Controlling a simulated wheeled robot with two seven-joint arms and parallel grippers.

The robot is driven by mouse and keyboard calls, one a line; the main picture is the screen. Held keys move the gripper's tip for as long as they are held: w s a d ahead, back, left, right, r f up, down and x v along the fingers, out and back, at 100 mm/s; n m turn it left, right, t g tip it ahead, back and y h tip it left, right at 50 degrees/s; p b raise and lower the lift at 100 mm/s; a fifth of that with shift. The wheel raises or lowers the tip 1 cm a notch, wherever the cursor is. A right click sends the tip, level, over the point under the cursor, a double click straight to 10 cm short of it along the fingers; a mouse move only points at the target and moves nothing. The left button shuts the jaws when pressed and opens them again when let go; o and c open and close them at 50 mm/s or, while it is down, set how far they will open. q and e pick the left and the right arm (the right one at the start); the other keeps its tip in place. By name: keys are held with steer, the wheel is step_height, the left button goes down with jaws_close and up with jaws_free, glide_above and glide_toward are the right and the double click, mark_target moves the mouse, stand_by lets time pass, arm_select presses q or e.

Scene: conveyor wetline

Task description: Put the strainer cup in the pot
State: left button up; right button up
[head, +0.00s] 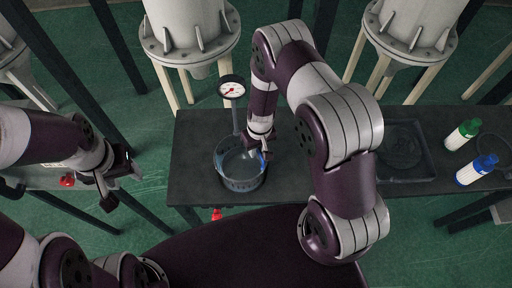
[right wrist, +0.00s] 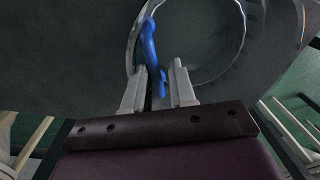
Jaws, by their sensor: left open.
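The pot (head: 240,184) is a round, clear-grey vessel with a bluish lower wall, standing on the dark table near its left end. My right gripper (head: 259,146) is over the pot's right inner side. In the right wrist view, a blue curved handle, which looks like that of the strainer cup (right wrist: 150,45), runs between the close-set fingers of the right gripper (right wrist: 160,80). A round clear rim (right wrist: 240,40) lies just beyond. The cup's body is not clearly told apart from the pot. My left gripper (head: 118,180) is open and empty, left of the table.
A pressure gauge (head: 232,88) stands behind the pot. The dark table (head: 195,135) also carries a square dark tray (head: 405,180), a green-capped bottle (head: 462,134) and a blue-capped bottle (head: 477,170) at the right. Large grey tanks (head: 190,30) stand behind.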

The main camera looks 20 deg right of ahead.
steer(key=shift+d, duration=0.1)
step_height(320, 180, up, 13)
steer(key=b, duration=0.1)
steer(key=shift+d+f, duration=0.15)
steer(key=shift+d, duration=0.15)
steer(key=shift+w, duration=0.1)
steer(key=s+d+r+m+t, duration=0.1)
steer(key=s+d+r, duration=0.1)
steer(key=s+r, duration=0.8)
steer(key=shift+d+r+h, duration=0.3)
steer(key=shift+d+r, duration=0.05)
steer(key=shift+r, duration=0.25)
